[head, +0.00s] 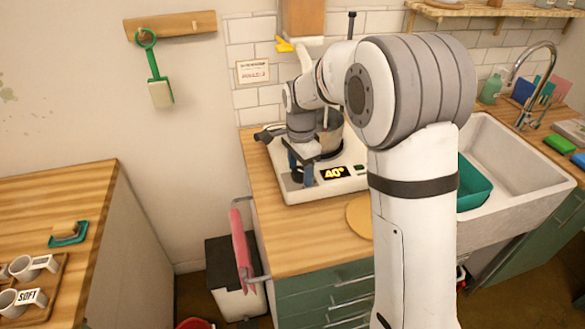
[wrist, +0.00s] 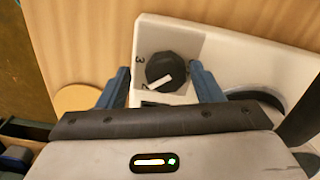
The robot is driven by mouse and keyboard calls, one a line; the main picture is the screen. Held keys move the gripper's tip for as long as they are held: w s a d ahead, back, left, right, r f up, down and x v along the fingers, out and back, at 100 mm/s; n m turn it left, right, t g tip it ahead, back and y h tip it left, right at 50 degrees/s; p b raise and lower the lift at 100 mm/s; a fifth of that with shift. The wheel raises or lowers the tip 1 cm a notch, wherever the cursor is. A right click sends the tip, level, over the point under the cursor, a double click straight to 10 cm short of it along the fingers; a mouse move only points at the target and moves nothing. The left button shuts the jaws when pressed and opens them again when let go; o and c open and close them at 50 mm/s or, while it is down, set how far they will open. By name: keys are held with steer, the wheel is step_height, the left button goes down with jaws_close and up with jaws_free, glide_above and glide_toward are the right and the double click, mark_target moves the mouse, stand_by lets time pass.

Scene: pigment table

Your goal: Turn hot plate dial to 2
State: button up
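The white hot plate (head: 345,183) stands on the wooden counter, and its lit display (head: 334,172) reads 40°. In the wrist view its black round dial (wrist: 168,66) has a white pointer mark on its lower part. A figure 3 is printed to the dial's left; I cannot tell clearly which number the mark points at. My gripper (wrist: 160,70) is open, with one blue finger on each side of the dial and gaps between. In the head view my gripper (head: 301,172) is at the plate's front left, and the dial is hidden behind it.
A metal pot (head: 331,138) stands on the hot plate, close to my wrist. A round wooden board (head: 359,216) lies in front of the plate. A sink (head: 505,150) with a green basin (head: 474,185) is at right. A pink cloth (head: 240,238) hangs at the counter's left side.

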mark_target(300, 172)
steer(key=shift+w+r, duration=0.1)
steer(key=shift+r, duration=0.3)
step_height(300, 172, up, 7)
steer(key=shift+r, duration=0.1)
stand_by(0.3)
